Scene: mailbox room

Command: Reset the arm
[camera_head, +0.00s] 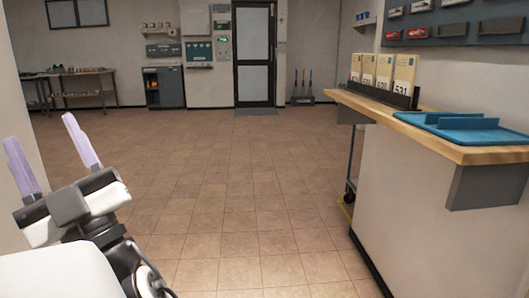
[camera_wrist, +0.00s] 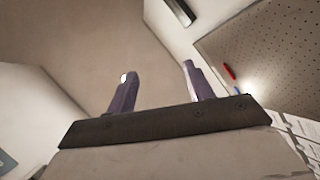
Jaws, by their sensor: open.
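My gripper (camera_head: 48,150) is at the lower left of the head view, raised, with its two pale purple fingers pointing up. The fingers stand apart with nothing between them. In the wrist view my gripper (camera_wrist: 155,85) also shows open and empty, with the wall and ceiling behind it. My arm is folded at the lower left, beside a white wall edge. The gripper touches no object that I can see.
A wooden counter (camera_head: 435,137) on the right holds a blue tray (camera_head: 470,128) and several numbered cards (camera_head: 385,70) in a dark rack. The tiled floor (camera_head: 225,190) ahead is clear up to a dark-framed door (camera_head: 254,55). A table (camera_head: 80,85) stands far left.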

